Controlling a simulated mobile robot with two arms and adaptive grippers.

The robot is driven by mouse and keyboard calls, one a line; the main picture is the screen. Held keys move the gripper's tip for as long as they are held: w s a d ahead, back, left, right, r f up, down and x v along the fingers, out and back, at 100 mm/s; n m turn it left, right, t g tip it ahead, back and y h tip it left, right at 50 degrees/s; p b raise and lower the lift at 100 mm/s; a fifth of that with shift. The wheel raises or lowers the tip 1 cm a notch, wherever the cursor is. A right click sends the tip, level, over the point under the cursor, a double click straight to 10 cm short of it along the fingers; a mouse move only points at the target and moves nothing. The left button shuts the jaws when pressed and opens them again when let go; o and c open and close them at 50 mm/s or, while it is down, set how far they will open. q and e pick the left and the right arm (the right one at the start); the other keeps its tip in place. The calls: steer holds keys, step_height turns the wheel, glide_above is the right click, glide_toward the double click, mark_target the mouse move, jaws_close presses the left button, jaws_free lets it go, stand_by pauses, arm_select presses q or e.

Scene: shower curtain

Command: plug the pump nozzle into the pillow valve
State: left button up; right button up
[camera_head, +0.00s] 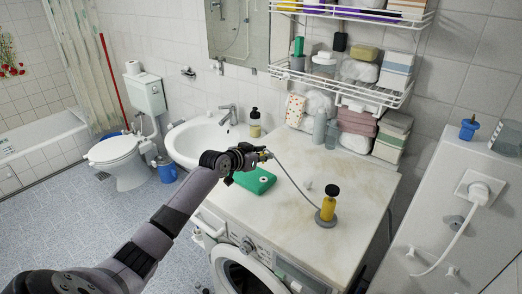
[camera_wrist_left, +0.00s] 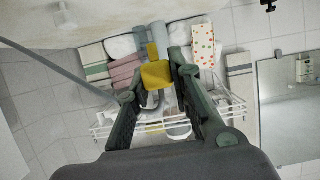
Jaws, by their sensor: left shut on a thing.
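My left gripper (camera_head: 262,155) is over the washing machine top, just above the far edge of the green pillow (camera_head: 252,183). It is shut on the yellow pump nozzle (camera_wrist_left: 155,75), which sits between the fingertips in the left wrist view. The pillow lies flat with a small pale valve (camera_head: 264,179) on its upper face, below and apart from the gripper. The yellow pump (camera_head: 328,207) stands upright on a grey base with a black top, to the right. A thin grey hose (camera_head: 292,178) runs from the pump to the gripper. My right gripper is not in view.
Towels (camera_head: 357,121) and bottles stand at the back under a white wire shelf (camera_head: 340,88). The sink (camera_head: 198,142) with a soap bottle (camera_head: 255,123) is at left. The front right of the top (camera_head: 365,195) is clear.

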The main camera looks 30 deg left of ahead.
mark_target(264, 179)
arm_select(q)
steer(key=shift+w+d, duration=0.15)
steer(key=shift+d, duration=0.1)
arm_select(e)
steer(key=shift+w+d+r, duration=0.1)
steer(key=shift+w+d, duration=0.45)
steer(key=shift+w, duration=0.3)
arm_select(q)
steer(key=shift+a+f, duration=0.1)
steer(key=shift+f, duration=0.1)
steer(key=shift+f+b, duration=0.75)
steer(key=shift+f, duration=0.05)
steer(key=shift+f+b, duration=0.6)
steer(key=shift+f, duration=0.3)
steer(key=shift+a+f+b, duration=0.1)
steer(key=shift+f+b, duration=0.55)
steer(key=shift+f, duration=0.2)
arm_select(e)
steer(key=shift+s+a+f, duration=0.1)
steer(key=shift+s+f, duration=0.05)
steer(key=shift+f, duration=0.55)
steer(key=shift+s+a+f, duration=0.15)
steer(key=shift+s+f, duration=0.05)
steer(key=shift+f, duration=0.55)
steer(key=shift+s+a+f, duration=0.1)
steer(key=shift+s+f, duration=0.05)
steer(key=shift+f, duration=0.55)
